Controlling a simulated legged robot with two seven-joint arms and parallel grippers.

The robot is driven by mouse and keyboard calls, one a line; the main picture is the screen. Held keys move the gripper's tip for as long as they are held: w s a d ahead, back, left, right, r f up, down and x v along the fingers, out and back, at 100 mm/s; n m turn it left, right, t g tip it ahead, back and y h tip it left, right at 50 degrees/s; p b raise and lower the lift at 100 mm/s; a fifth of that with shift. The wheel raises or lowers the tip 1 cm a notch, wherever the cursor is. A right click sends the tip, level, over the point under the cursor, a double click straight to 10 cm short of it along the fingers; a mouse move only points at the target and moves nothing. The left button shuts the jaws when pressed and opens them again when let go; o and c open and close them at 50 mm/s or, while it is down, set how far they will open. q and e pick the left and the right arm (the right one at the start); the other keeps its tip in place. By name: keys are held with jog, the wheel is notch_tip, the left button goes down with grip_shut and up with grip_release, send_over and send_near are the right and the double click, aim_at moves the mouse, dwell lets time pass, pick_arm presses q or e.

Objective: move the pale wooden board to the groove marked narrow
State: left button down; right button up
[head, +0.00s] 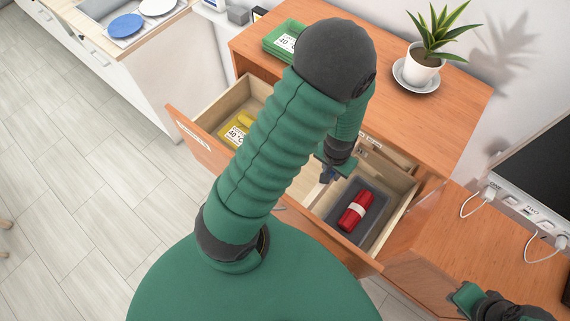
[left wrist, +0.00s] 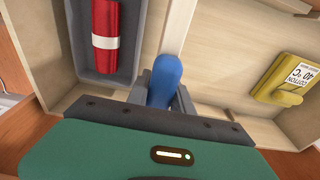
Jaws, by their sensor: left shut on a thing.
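The pale wooden board (left wrist: 178,28) stands as a divider in the open drawer (left wrist: 228,75), between the red roll and the yellow bundle. A blue knob (left wrist: 166,78) shows at its near end. My left gripper (left wrist: 163,100) is shut on this knob. In the head view my left gripper (head: 329,172) reaches down into the drawer, and my arm hides much of the board. I cannot read any groove marking. My right gripper (head: 467,298) is partly in view at the lower right, away from the drawer; its jaws are unclear.
The red roll (head: 356,211) lies in a grey tray (head: 374,233) right of the board. A yellow labelled bundle (head: 236,131) lies to the left. The orange cabinet top (head: 400,110) holds a potted plant (head: 424,60) and green folded items (head: 279,45). A screen (head: 537,178) stands at right.

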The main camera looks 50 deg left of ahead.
pick_arm(q)
jog(key=s+a+b, duration=0.2)
jog(key=s+a, duration=0.1)
jog(key=a, duration=0.9)
jog(key=s+a+b, duration=0.2)
jog(key=s+a, duration=0.1)
jog(key=a, duration=1)
jog(key=shift+a+b, duration=0.2)
jog(key=shift+b, duration=0.15)
jog(key=shift+f, duration=0.1)
dwell(0.4)
jog(key=shift+f, duration=0.25)
jog(key=shift+d, duration=0.1)
dwell(1.3)
jog(key=shift+f+b, duration=2.45)
jog(key=shift+f, duration=0.75)
